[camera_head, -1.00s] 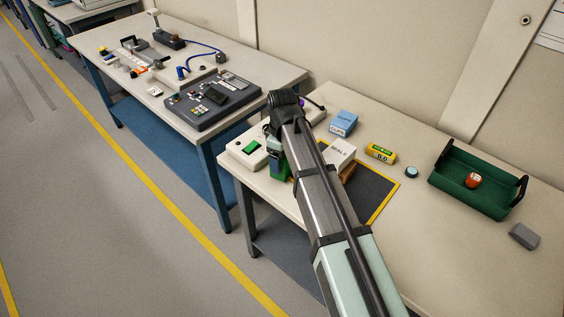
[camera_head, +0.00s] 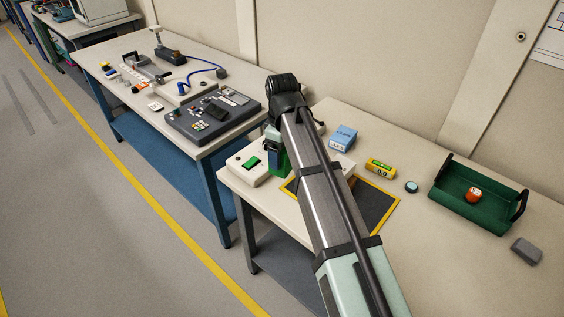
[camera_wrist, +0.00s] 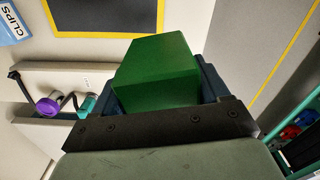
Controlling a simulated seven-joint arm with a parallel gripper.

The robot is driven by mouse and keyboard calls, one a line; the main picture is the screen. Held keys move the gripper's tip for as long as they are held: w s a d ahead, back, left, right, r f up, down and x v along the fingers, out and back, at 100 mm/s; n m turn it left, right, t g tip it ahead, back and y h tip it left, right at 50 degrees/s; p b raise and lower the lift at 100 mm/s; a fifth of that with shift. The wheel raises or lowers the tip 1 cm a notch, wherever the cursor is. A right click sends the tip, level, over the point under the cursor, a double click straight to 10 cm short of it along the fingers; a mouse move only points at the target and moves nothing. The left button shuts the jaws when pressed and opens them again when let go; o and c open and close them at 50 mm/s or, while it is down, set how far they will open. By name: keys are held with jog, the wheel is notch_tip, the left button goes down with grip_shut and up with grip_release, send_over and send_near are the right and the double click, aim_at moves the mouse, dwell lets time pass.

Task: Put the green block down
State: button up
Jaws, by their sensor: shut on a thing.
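The green block (camera_wrist: 155,72) sits between the dark fingers of my gripper (camera_wrist: 162,88) in the wrist view. The gripper is shut on it. In the head view, the block (camera_head: 281,162) shows as a small green patch beside my arm, partly hidden by it. How far the block is above the table I cannot tell.
A yellow-edged dark mat (camera_head: 378,208) lies partly under my arm's outline. Around it are a blue clips box (camera_head: 343,138), a yellow meter (camera_head: 380,168) and a small round item (camera_head: 411,187). A green tray (camera_head: 450,186) holds an orange ball (camera_head: 473,195). The white switch box (camera_head: 246,170) is close.

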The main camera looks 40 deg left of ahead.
jog(key=shift+r, duration=1)
notch_tip(320, 180, up, 5)
jog(key=shift+a+f, duration=0.1)
jog(key=w+d+m, duration=0.3)
jog(key=w+d, duration=0.3)
jog(key=w, duration=0.4)
jog(key=w+d+m, duration=0.2)
jog(key=w+d, duration=0.4)
jog(key=w, duration=0.3)
jog(key=w+d+m, duration=0.4)
jog(key=w+d, duration=0.7)
jog(key=d, duration=0.4)
jog(key=w+d+m, duration=0.5)
jog(key=w+d, duration=0.7)
jog(key=d, duration=0.3)
jog(key=w+d+m, duration=0.3)
jog(key=d, duration=1.3)
jog(key=w+d+m, duration=0.3)
jog(key=d+m, duration=0.1)
jog(key=d, duration=1.2)
jog(key=shift+d+f, duration=0.1)
jog(key=shift+f, duration=7.6)
